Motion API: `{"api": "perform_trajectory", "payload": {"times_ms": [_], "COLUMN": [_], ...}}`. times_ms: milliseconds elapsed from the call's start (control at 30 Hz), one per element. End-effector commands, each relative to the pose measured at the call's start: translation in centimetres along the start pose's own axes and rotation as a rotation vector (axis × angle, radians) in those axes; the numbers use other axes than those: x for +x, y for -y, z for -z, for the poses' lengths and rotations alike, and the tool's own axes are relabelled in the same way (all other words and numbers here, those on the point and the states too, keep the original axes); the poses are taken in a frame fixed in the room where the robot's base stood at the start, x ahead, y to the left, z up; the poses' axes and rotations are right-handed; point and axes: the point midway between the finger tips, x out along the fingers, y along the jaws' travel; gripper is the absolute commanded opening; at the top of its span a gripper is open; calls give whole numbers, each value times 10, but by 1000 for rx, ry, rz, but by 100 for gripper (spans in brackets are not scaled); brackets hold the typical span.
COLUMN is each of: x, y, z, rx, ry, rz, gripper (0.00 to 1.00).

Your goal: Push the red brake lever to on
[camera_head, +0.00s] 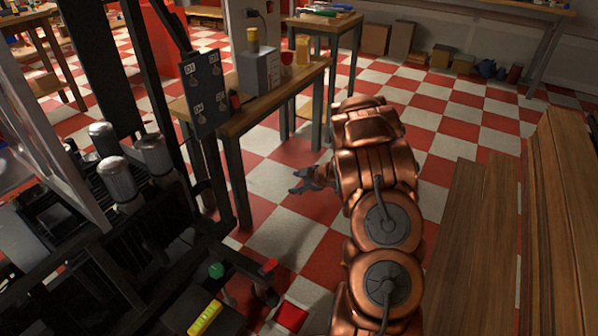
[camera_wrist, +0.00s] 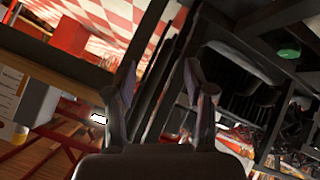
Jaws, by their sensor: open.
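A small red knob (camera_head: 270,265), which looks like the end of the red brake lever, shows at the lower middle of the head view, on the right edge of the black machine frame (camera_head: 240,262). Its lever shaft and any on marking are too dark to make out. My gripper (camera_head: 296,181) is at the end of my copper arm, above and a little right of the red knob in the picture, apart from it. In the wrist view my gripper (camera_wrist: 160,68) has its two fingers spread with nothing between them. I cannot make out the red knob there.
A green knob (camera_head: 216,270) stands left of the red one; a green knob also shows in the wrist view (camera_wrist: 289,53). A yellow-labelled box (camera_head: 205,318) is below. A wooden table (camera_head: 240,118) and a dark hook panel (camera_head: 205,93) stand beyond. Checkered floor is open around my gripper.

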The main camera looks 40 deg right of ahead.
Motion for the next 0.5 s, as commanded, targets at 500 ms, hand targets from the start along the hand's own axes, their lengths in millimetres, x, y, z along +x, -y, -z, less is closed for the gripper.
{"api": "perform_trajectory", "payload": {"times_ms": [500], "x": [-14], "y": [-20], "z": [10], "rx": [1], "ry": [61], "rz": [-44], "gripper": [54]}}
